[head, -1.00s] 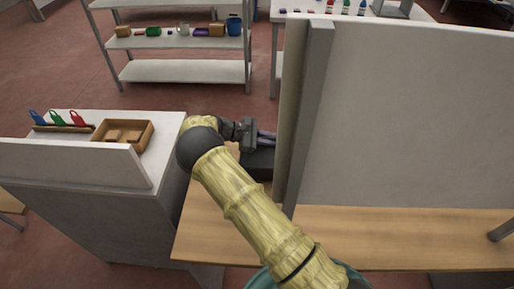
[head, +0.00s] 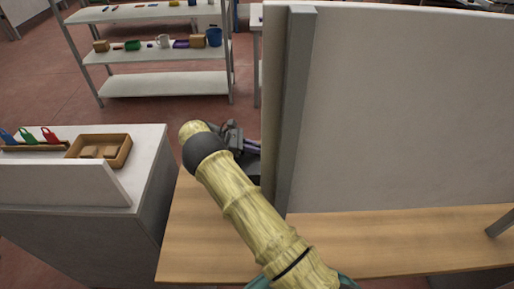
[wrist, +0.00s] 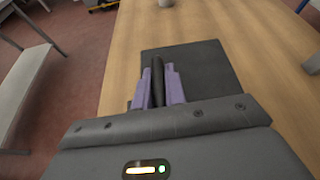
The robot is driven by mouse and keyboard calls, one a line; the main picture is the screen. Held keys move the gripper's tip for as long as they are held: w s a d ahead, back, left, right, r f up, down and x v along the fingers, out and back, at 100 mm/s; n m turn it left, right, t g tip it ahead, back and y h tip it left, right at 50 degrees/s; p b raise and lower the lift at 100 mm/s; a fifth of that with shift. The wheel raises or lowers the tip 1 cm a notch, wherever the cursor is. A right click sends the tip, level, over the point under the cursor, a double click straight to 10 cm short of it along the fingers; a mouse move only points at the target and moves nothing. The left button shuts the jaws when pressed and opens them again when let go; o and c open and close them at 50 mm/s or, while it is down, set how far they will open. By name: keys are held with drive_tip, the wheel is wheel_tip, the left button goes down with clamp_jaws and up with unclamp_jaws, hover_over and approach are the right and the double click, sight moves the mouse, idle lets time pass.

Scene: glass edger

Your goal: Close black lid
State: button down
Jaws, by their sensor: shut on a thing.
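A dark, square, flat black thing (wrist: 205,65), which looks like the black lid or the box under it, is on the wooden table in the wrist view. In the head view only a dark part (head: 254,167) shows beside the grey post. My gripper (wrist: 159,75), with purple fingers, is shut on a narrow black bar that stands between them over the square's left part. I cannot tell if the bar is a handle or the lid's edge. In the head view my gripper (head: 252,147) is partly hidden behind my arm and the panel.
A tall white panel with a grey post (head: 293,110) rises from the wooden table (head: 215,245), close to my gripper's right. A white counter (head: 150,150) with a brown tray (head: 125,155) stands left. A shelf (head: 160,85) stands behind, across open floor.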

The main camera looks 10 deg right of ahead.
drive_tip(key=shift+s+a+f, duration=0.1)
drive_tip(key=shift+a+f, duration=0.1)
drive_tip(key=shift+f, duration=0.05)
drive_tip(key=c, duration=1.7)
unclamp_jaws()
drive_tip(key=shift+a+r, duration=0.1)
drive_tip(key=shift+a+b, duration=0.3)
drive_tip(key=shift+a, duration=0.05)
drive_tip(key=b+v, duration=0.3)
drive_tip(key=v, duration=0.5)
drive_tip(key=shift+a+r, duration=0.1)
drive_tip(key=shift+a, duration=0.2)
drive_tip(key=shift+v, duration=1.35)
